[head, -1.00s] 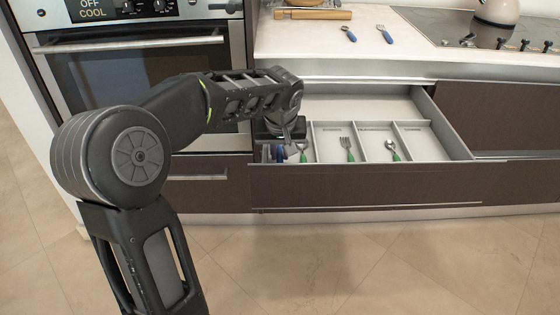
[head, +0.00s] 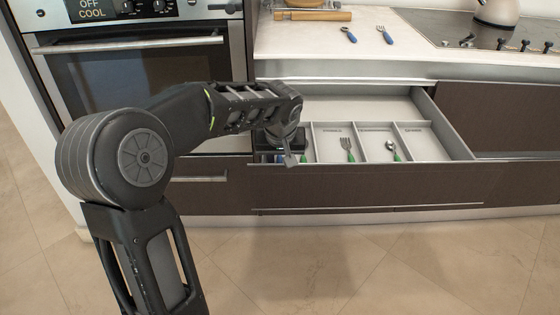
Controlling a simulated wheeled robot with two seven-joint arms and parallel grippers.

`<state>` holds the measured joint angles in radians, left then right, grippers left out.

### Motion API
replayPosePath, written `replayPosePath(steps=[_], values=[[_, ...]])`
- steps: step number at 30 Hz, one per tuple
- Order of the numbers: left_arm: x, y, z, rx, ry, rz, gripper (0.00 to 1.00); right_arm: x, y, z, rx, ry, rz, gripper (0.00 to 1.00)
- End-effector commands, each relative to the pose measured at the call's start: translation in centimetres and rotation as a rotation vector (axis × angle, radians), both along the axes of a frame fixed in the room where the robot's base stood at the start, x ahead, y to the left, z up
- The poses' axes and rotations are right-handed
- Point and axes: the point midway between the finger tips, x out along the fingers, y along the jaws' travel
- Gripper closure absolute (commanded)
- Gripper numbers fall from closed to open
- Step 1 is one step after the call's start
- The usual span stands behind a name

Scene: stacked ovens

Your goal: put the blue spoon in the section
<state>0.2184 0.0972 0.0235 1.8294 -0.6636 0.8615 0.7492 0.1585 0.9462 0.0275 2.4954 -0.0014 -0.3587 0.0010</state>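Two blue-handled utensils lie on the white countertop. The left one (head: 348,34) looks like a spoon, and the right one is a blue fork (head: 384,35). The open drawer (head: 440,131) below has a divided tray with several labelled sections. A green-handled fork (head: 347,148) lies in one section, and a green-handled spoon (head: 392,149) in the section to its right. My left gripper (head: 288,152) points down at the drawer's left end, by the leftmost section. Blue bits show beside it, mostly hidden. Its finger opening is unclear. My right gripper is out of view.
A wooden rolling pin (head: 312,15) lies at the back of the counter. A cooktop (head: 480,32) with a kettle (head: 497,12) is at the right. The oven (head: 150,75) stands left of the drawer. The drawer's back part and the counter's middle are clear.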

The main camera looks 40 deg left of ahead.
Motion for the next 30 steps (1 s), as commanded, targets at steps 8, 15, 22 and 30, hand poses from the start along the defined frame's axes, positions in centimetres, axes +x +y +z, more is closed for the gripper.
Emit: replayPosePath(steps=[8, 15, 22, 30], values=[[-0.6, -0.5, 2.7, 0.000, -0.004, -0.001, 0.75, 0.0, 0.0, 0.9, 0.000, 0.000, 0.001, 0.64], [-2.2, -1.7, 7.4, 0.001, -0.005, 0.000, 0.75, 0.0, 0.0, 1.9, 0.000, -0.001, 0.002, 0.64], [-3.3, -2.6, 10.7, 0.000, -0.003, -0.001, 0.75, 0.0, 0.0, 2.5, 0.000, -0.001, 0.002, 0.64], [-3.7, -2.8, 11.4, -0.001, -0.001, 0.000, 0.75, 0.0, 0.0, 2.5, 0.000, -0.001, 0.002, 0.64]])
